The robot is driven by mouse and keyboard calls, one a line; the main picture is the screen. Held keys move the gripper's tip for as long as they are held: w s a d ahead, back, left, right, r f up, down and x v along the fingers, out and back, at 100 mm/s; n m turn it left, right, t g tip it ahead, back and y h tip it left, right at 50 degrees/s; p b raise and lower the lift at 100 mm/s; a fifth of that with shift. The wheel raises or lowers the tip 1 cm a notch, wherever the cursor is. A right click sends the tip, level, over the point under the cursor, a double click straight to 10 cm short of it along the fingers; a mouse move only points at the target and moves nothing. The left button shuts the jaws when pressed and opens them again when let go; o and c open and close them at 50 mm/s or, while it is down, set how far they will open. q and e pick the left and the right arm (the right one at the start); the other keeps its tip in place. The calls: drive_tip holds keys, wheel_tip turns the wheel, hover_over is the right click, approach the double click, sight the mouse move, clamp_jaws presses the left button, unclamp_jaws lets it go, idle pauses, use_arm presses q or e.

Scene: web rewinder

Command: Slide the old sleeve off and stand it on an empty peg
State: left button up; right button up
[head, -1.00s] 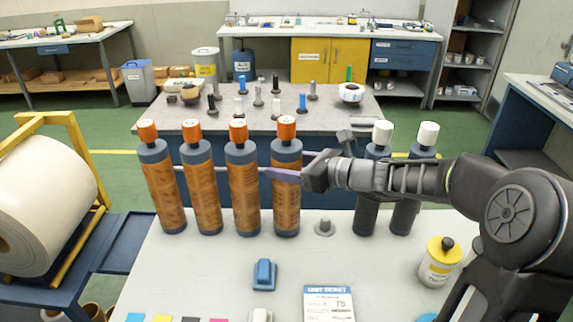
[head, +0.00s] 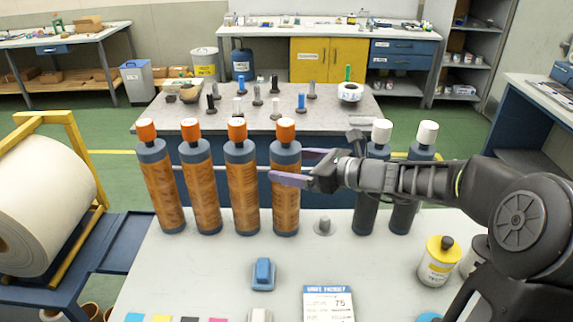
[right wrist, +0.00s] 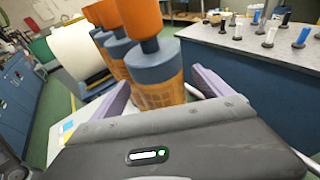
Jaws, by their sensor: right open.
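A row of tall grey cylinders with orange-brown patterned sleeves and orange caps stands at the front table's far edge. My right gripper (head: 294,166) is open at the rightmost sleeve (head: 285,208). One finger is in front of it and the other passes behind. In the right wrist view, the grey top and sleeve (right wrist: 160,85) show between the spread fingers of the right gripper (right wrist: 163,92). I cannot tell whether they touch. My left gripper is not in view.
Two dark cylinders with white caps (head: 381,131) stand behind my right forearm. A blue object (head: 263,274), a ticket (head: 328,303) and a yellow-lidded jar (head: 439,262) are on the front table (head: 200,270). Small pegs stand on the back table (head: 340,118). A white roll (head: 45,200) is left.

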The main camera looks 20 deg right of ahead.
drive_tip(key=v, duration=0.5)
drive_tip(key=shift+s+d, duration=0.15)
drive_tip(key=shift+s, duration=0.15)
idle(0.5)
